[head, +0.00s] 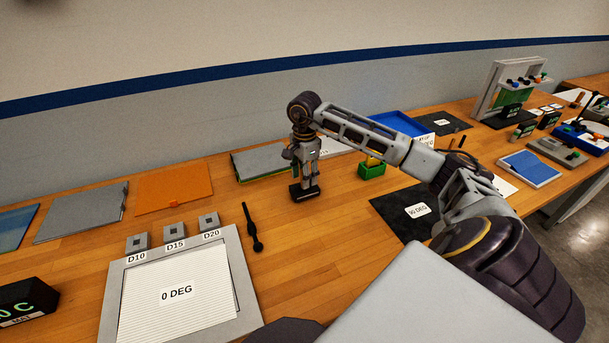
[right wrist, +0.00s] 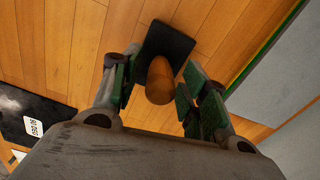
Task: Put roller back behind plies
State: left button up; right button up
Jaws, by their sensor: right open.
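My right gripper (head: 304,172) points down over the table and is open. In the right wrist view its two green-padded fingers (right wrist: 155,95) stand on either side of a brown wooden handle (right wrist: 160,80), which looks like the roller's. I cannot tell if they touch it. The handle rises over a small black base (right wrist: 172,42); in the head view this labelled black base (head: 304,192) sits on the wood below the fingers, and the handle is mostly hidden. Plies include a white 0 DEG stack (head: 150,310) in a grey frame and a black 90 DEG sheet (head: 390,220). My left gripper is out of view.
A black tool (head: 252,228) lies beside the frame. A grey board with a green edge (head: 262,163) and an orange sheet (head: 174,188) lie behind. Bare wood surrounds the black base's front.

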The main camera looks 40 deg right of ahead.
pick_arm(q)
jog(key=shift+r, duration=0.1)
pick_arm(e)
jog(key=shift+r, duration=0.15)
jog(key=shift+r, duration=0.6)
notch_tip(320, 180, up, 4)
jog(key=shift+r, duration=0.25)
notch_tip(320, 180, up, 4)
jog(key=shift+f, duration=0.2)
jog(key=shift+r, duration=1.25)
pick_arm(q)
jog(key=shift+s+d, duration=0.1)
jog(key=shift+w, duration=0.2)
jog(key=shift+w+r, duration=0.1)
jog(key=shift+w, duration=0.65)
